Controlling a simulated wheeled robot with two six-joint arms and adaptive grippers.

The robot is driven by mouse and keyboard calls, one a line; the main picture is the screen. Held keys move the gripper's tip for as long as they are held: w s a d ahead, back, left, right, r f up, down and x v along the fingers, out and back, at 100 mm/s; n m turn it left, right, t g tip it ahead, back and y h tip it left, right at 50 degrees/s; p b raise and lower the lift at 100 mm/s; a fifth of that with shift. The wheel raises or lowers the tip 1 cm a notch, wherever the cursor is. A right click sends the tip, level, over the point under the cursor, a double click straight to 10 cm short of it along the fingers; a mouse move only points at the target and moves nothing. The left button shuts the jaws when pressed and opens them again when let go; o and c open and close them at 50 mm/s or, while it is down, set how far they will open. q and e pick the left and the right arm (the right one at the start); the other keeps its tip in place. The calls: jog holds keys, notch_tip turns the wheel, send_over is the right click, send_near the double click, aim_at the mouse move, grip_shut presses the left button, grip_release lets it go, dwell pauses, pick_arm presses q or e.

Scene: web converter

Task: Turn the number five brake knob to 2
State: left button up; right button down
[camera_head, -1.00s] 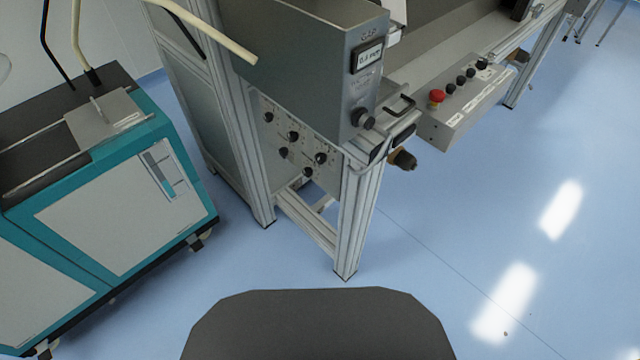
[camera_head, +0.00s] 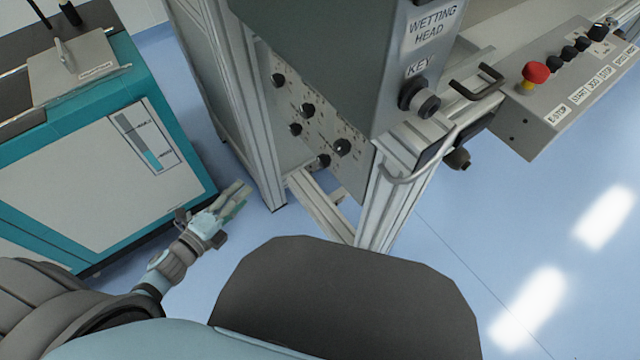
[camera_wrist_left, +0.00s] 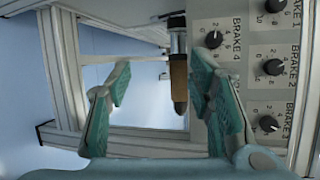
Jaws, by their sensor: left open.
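The brake panel (camera_head: 310,128) with several black knobs is on the side of the machine in the head view. Its labels are too small to read there, so I cannot tell which knob is brake five. The left wrist view shows the panel at right with labels BRAKE 4, BRAKE 2 and others, next to dial numbers. One knob (camera_wrist_left: 213,39) is near the BRAKE 4 label. No BRAKE 5 label is readable. My left gripper (camera_head: 238,196) is open and empty, apart from the panel, to its lower left. Its fingers (camera_wrist_left: 160,80) show spread. My right gripper is out of view.
A teal-and-white cabinet (camera_head: 90,190) stands left of my left arm. The machine's aluminium frame post (camera_head: 385,205) and a grey control box (camera_head: 560,90) with a red stop button are at right. A brown-tipped cylinder (camera_wrist_left: 179,80) shows between the fingers. Blue floor is free at lower right.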

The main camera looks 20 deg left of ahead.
aim_at(320, 163)
pick_arm(q)
jog(key=s+d+r+m+h+b, duration=0.25)
jog(key=d+r+m+h, duration=0.5)
jog(key=m, duration=0.55)
jog(key=shift+n+g, duration=0.3)
jog(key=shift+g, duration=0.1)
jog(key=x, duration=0.5)
jog(key=f+x, duration=0.1)
jog(key=x, duration=0.4)
jog(key=b+x, duration=0.1)
jog(key=x, duration=0.4)
jog(key=shift+w+a+f, duration=0.3)
jog(key=shift+w, duration=0.2)
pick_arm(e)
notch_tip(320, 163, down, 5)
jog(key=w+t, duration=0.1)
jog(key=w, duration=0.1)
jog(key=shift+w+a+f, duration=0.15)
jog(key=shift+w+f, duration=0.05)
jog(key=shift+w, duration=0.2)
pick_arm(q)
grip_shut()
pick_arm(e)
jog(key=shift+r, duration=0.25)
